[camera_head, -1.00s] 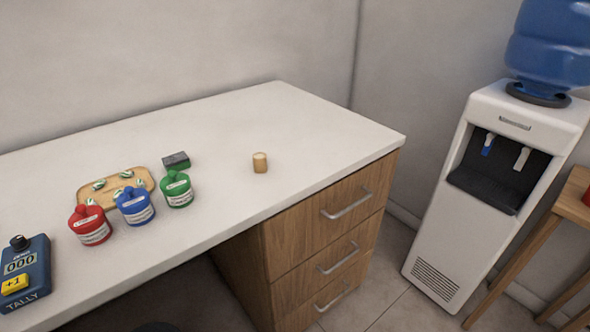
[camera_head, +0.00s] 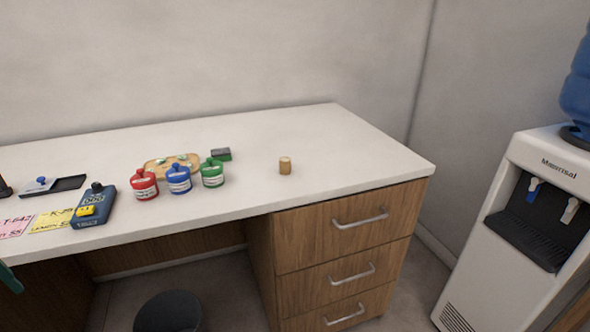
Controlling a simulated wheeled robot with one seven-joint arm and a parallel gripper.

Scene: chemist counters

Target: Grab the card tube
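A small tan card tube (camera_head: 285,166) stands upright on the white counter (camera_head: 350,150), right of the coloured pots and above the wooden drawers. Nothing touches it. My gripper is not clearly seen in this view. A dark green shape at the lower left edge is cut off, and I cannot tell what it is.
Red (camera_head: 144,186), blue (camera_head: 178,180) and green (camera_head: 212,174) pots stand left of the tube, before a tan tray (camera_head: 160,168). A dark green block (camera_head: 221,154) and a tally counter (camera_head: 94,208) are nearby. A water dispenser (camera_head: 530,200) stands right; a dark bin (camera_head: 168,312) is below.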

